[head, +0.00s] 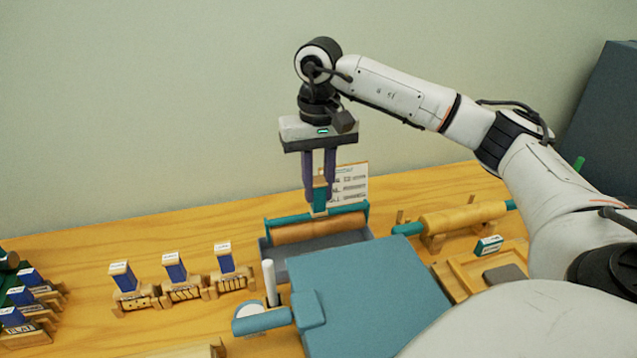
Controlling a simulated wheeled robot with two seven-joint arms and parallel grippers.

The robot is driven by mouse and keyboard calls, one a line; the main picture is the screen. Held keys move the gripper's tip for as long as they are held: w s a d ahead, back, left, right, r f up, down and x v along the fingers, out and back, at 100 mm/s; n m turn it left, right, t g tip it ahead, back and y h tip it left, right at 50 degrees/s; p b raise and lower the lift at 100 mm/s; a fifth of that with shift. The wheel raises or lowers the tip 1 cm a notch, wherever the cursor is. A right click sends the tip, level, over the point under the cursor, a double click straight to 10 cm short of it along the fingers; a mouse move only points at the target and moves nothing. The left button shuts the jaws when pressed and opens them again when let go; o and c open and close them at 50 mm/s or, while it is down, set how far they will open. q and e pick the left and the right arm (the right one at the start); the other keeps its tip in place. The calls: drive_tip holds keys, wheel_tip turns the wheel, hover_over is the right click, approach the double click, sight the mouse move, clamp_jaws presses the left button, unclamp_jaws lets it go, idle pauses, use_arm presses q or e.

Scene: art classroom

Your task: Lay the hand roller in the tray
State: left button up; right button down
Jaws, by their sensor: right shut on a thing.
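The hand roller (318,228) has a tan cylinder in a teal frame with a short upright handle. My right gripper (318,194) points straight down from above and is shut on that handle. The roller lies level, over or in the dark grey tray (279,254). The tray's front and left walls show below the cylinder; its inside is mostly hidden by the roller. I cannot tell whether the cylinder touches the tray floor. My left gripper is not in view.
A large blue-teal block (375,300) stands just in front of the tray. A wooden rolling pin (462,217) rests on a stand to the right, near a wooden box (460,278). Several blue-handled stamps (176,268) stand left. A printed card (352,182) stands behind the roller.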

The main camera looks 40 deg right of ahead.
sight(318, 209)
wheel_tip(318, 209, down, 4)
drive_tip(key=shift+f+b, duration=0.25)
drive_tip(key=shift+b, duration=0.95)
drive_tip(key=shift+f, duration=0.35)
drive_tip(key=shift+f+b, duration=0.3)
drive_tip(key=shift+b, duration=0.05)
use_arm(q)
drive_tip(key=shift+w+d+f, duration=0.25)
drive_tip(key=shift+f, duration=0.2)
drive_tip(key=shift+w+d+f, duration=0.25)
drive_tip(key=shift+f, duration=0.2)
